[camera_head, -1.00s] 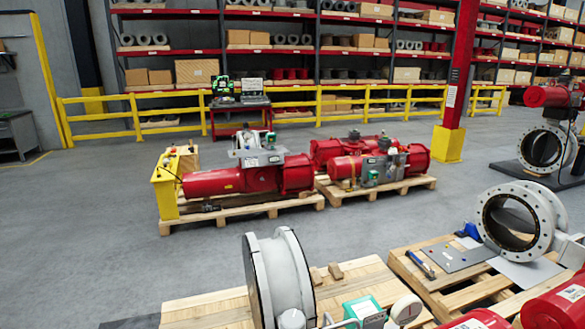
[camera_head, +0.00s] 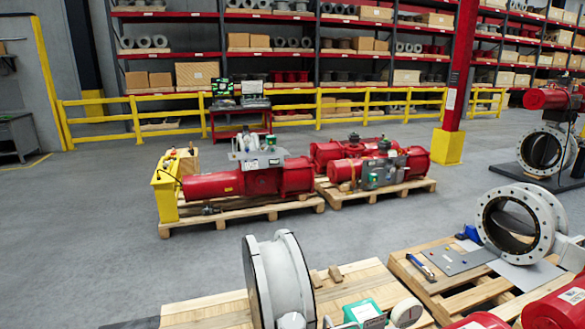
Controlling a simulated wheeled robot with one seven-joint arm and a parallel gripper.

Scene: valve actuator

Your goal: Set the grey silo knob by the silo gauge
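I cannot make out a grey silo knob or a silo gauge for certain. A round pale disc-like part (camera_head: 405,312) sits at the bottom edge beside a teal box (camera_head: 364,312); its face is too small and cut off to read. Small grey-white fittings (camera_head: 257,152) sit on top of a long red valve actuator (camera_head: 235,184) on a pallet in the middle; any knob or dial there is too small to tell. My gripper is not in view.
A large white flanged ring (camera_head: 279,275) stands on a pallet (camera_head: 205,313) in front. Another flanged valve (camera_head: 520,222) is at right. A yellow railing (camera_head: 385,101) and red-beamed shelves line the back. Grey floor (camera_head: 90,235) is clear at left.

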